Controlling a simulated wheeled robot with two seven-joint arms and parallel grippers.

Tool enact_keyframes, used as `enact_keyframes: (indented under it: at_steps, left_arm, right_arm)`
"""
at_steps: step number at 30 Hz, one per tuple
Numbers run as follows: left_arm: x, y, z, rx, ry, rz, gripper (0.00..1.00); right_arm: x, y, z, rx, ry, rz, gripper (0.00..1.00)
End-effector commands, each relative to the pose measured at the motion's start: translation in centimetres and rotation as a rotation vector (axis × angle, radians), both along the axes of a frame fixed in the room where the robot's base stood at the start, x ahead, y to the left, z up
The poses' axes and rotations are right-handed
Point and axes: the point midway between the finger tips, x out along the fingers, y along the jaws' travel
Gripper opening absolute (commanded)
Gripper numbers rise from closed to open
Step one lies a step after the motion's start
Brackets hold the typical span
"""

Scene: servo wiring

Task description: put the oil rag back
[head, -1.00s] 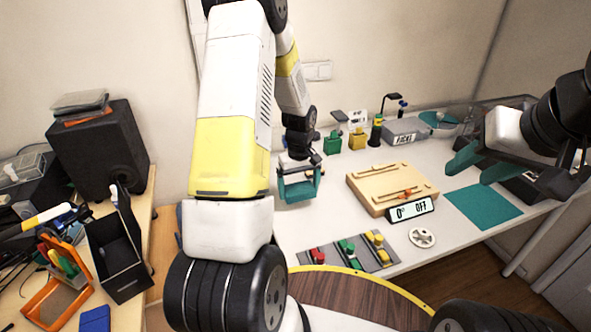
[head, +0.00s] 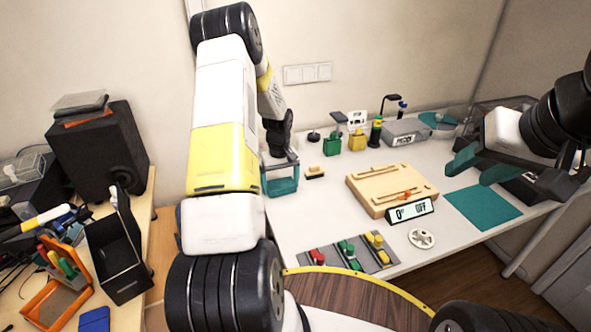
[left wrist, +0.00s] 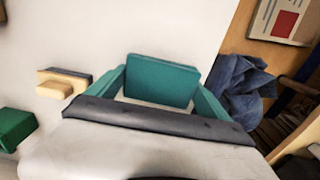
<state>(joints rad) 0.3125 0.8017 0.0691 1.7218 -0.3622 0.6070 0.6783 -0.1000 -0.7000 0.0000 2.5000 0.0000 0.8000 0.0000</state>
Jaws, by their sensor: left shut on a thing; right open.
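My left gripper (head: 281,179) is at the left end of the white table. I cannot tell whether this piece is the rag. A crumpled dark blue cloth (left wrist: 240,86) lies right of the gripper in the left wrist view, past the table edge and apart from the fingers. A bit of blue shows left of my arm in the head view. My right gripper (head: 481,168) is open and empty above the table's right side.
A small tan-and-dark block (head: 315,172) sits right of the left gripper. A wooden board (head: 390,190), a display (head: 410,210), a switch strip (head: 348,252), a white wheel (head: 421,238) and a teal mat (head: 483,206) occupy the table. A black bin (head: 117,255) stands on the left desk.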

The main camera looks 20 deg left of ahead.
Motion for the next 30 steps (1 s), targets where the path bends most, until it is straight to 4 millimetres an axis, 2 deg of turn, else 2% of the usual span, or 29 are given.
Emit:
enact_keyframes:
  at_steps: [5,6,8,15,19,30]
  left_arm:
    - [0.0,0.0,-0.3,-0.001,0.001,0.000,0.52]
    - [0.0,-0.1,-0.3,0.000,0.000,0.000,0.92]
    - [0.0,0.0,-0.3,0.000,0.000,0.000,1.00]
    - [0.0,0.0,-0.1,0.000,0.000,0.000,1.00]
    - [0.0,0.0,0.9,0.001,-0.002,0.000,1.00]
    - [0.1,0.0,8.6,0.002,-0.004,0.000,1.00]
  right_arm:
    - [0.0,0.0,0.0,0.000,0.000,0.000,0.45]
    - [0.0,0.0,0.0,0.000,0.000,0.000,0.45]
    - [0.0,0.0,0.0,0.000,0.000,0.000,0.45]
    - [0.0,0.0,0.0,0.000,0.000,0.000,0.45]
    - [0.0,0.0,0.0,0.000,0.000,0.000,0.45]
    - [0.0,0.0,0.0,0.000,0.000,0.000,0.45]
